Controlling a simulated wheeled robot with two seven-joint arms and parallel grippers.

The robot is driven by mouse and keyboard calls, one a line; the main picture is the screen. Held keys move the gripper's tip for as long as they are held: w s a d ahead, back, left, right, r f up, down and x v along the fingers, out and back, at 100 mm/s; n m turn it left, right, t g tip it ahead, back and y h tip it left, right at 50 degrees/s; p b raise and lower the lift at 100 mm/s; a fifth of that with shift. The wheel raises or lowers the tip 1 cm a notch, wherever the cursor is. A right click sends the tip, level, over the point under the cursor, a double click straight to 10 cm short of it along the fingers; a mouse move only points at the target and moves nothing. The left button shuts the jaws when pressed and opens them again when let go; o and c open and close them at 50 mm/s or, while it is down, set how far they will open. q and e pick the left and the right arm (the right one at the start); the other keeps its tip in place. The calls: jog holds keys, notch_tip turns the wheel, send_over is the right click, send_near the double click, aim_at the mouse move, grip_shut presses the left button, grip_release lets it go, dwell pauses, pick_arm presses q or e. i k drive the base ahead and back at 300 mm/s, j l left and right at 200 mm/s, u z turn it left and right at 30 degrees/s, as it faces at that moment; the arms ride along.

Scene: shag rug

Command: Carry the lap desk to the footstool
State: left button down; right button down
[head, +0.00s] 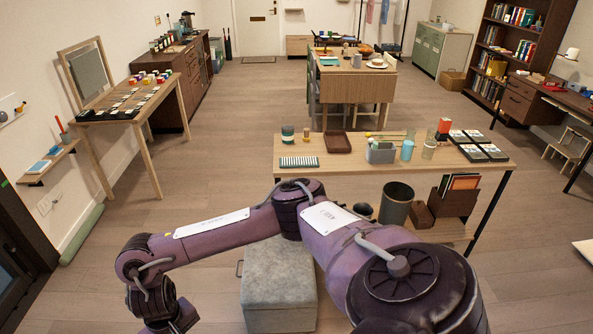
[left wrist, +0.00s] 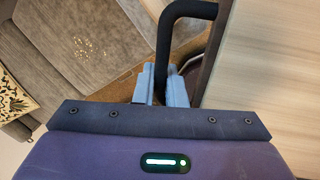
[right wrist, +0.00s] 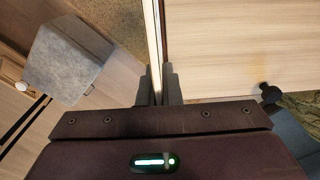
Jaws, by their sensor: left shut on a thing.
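The lap desk is a light wood board. In the left wrist view its board (left wrist: 270,75) fills the right side, with a curved black handle (left wrist: 163,40) at its edge. My left gripper (left wrist: 160,85) is shut on that handle. In the right wrist view the lap desk (right wrist: 235,50) lies to the right, and its thin edge runs up from between the fingers of my right gripper (right wrist: 158,88). I cannot tell whether those fingers press on it. The grey footstool (head: 278,288) stands on the floor below my arm in the head view; it also shows in the right wrist view (right wrist: 68,62).
A wooden table (head: 340,160) with cups and boxes stands beyond the footstool, with bins on its lower shelf. A grey sofa (left wrist: 70,60) with a patterned cushion is at left in the left wrist view. The floor left of the footstool (head: 200,235) is clear.

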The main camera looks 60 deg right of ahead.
aim_at(279, 273)
jog(key=i+l+z, duration=0.2)
jog(key=z, duration=0.15)
jog(key=i+l+z, duration=0.5)
jog(key=z, duration=0.2)
jog(key=i+z, duration=0.45)
jog(key=i+j+z, duration=0.2)
jog(key=z, duration=0.2)
jog(key=i+j+z, duration=0.3)
jog(key=z, duration=0.15)
